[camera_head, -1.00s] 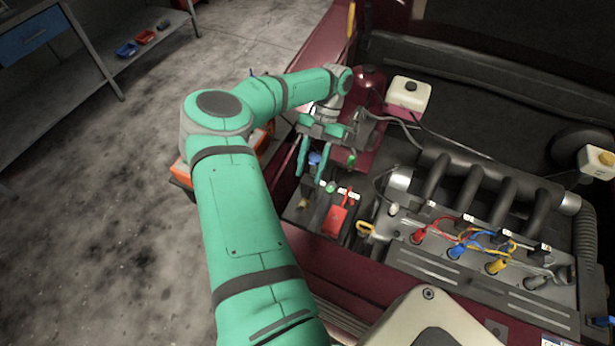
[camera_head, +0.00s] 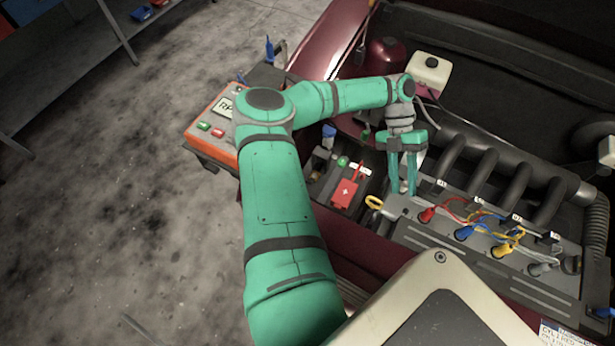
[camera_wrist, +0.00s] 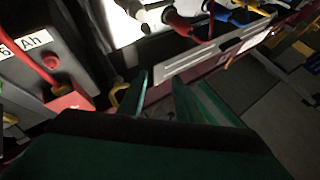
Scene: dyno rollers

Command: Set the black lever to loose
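I cannot make out the black lever for certain in either view. The battery (camera_head: 317,189) sits in the engine bay, with a red terminal cover (camera_head: 344,194), a small green knob (camera_head: 343,161) and a blue-topped part (camera_head: 329,131) around it. My gripper (camera_head: 402,190) points down to the right of the battery, by the left end of the engine cover. Its two teal fingers stand apart with no held thing visible. In the wrist view my gripper (camera_wrist: 160,80) also shows a gap between the fingers, and the battery (camera_wrist: 25,75) lies at the left.
A yellow ring handle (camera_head: 374,203) is just left of my gripper. The grey engine cover (camera_head: 480,250) with red, blue and yellow plug leads lies to the right, below black intake pipes (camera_head: 490,170). An orange box with a display (camera_head: 212,125) stands at the left.

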